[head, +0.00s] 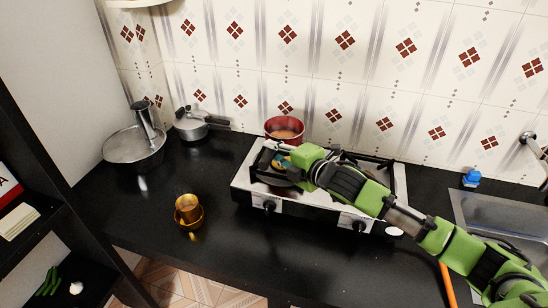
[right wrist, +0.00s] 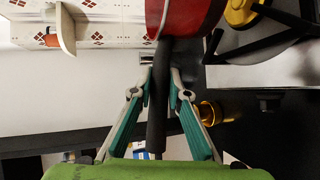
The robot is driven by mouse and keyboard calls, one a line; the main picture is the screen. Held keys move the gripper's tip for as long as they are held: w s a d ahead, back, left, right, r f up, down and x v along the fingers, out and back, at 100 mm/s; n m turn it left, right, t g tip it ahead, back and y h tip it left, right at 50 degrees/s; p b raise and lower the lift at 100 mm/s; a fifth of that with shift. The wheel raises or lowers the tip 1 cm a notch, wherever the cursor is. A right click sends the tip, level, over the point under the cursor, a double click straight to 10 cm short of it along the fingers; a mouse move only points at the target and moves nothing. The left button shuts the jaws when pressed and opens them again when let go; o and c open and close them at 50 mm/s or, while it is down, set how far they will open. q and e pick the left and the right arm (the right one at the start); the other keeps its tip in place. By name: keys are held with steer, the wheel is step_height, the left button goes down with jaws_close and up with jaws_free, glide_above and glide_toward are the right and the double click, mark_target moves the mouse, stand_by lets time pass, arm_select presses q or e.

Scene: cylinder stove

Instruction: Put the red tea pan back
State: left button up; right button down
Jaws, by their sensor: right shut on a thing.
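The red tea pan (head: 284,127) with brown contents is at the back left of the stove (head: 322,207), near the tiled wall. Its red side also shows at the top of the right wrist view (right wrist: 195,14). My right gripper (head: 279,163) reaches over the stove from the right. In the right wrist view its fingers (right wrist: 161,84) are closed around the pan's dark handle (right wrist: 157,115). I cannot tell whether the pan touches the stove or hangs just above it. My left gripper is not in view.
A brass cup on a saucer (head: 198,222) stands on the counter left of the stove. A pressure cooker (head: 190,125) and a large steel pot (head: 134,158) stand at the back left. A sink (head: 490,208) and a blue item (head: 471,179) are at the right. The front-left counter is clear.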

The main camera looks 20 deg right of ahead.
steer(key=shift+w+d+f, duration=0.2)
steer(key=shift+w+f, duration=0.4)
steer(key=shift+w, duration=0.05)
step_height(320, 180, down, 3)
steer(key=shift+f+p, duration=0.1)
steer(key=shift+p, duration=0.65)
steer(key=shift+f, duration=0.15)
steer(key=c, duration=1.9)
jaws_free()
steer(key=shift+f, duration=0.1)
steer(key=shift+s+d, duration=0.1)
